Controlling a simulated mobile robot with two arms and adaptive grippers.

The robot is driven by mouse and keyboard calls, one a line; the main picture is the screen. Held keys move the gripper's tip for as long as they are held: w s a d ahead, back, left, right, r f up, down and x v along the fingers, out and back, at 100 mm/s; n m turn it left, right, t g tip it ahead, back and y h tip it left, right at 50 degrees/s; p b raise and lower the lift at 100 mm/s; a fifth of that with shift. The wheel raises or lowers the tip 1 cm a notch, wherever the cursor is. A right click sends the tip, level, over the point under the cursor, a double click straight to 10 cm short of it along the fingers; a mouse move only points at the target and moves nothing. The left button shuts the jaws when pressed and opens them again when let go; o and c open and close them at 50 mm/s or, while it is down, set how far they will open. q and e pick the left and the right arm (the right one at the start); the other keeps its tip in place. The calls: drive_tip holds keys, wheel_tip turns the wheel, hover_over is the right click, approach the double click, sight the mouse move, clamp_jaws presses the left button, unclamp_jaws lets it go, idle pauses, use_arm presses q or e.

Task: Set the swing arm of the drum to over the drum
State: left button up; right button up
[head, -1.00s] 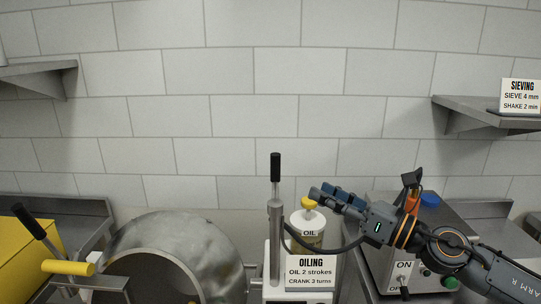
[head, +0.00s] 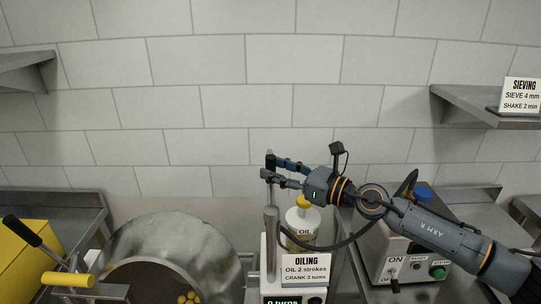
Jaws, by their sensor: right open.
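The metal drum (head: 150,232) lies on its side at lower left, its open mouth facing me. To its right stands the swing arm (head: 271,222), an upright metal post with a black grip (head: 269,157) on top. A dark hose runs from the post to the right. My right gripper (head: 269,168) is open at the black grip, its fingers reaching in from the right. The fingers partly hide the grip; I cannot tell whether they touch it. My left gripper is not in view.
A white oil bottle (head: 302,224) with a yellow cap stands behind the OILING sign (head: 305,270). A control box (head: 405,255) is at right, under my right arm. Shelves flank the wall.

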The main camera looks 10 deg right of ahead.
drive_tip(key=shift+w+a+r, duration=0.15)
drive_tip(key=shift+w+a, duration=0.25)
drive_tip(key=shift+w, duration=0.05)
drive_tip(key=shift+w+a, duration=0.2)
drive_tip(key=shift+a, duration=0.05)
drive_tip(key=shift+w+a+f, duration=0.1)
drive_tip(key=shift+w+f, duration=0.1)
drive_tip(key=shift+s, duration=0.1)
clamp_jaws()
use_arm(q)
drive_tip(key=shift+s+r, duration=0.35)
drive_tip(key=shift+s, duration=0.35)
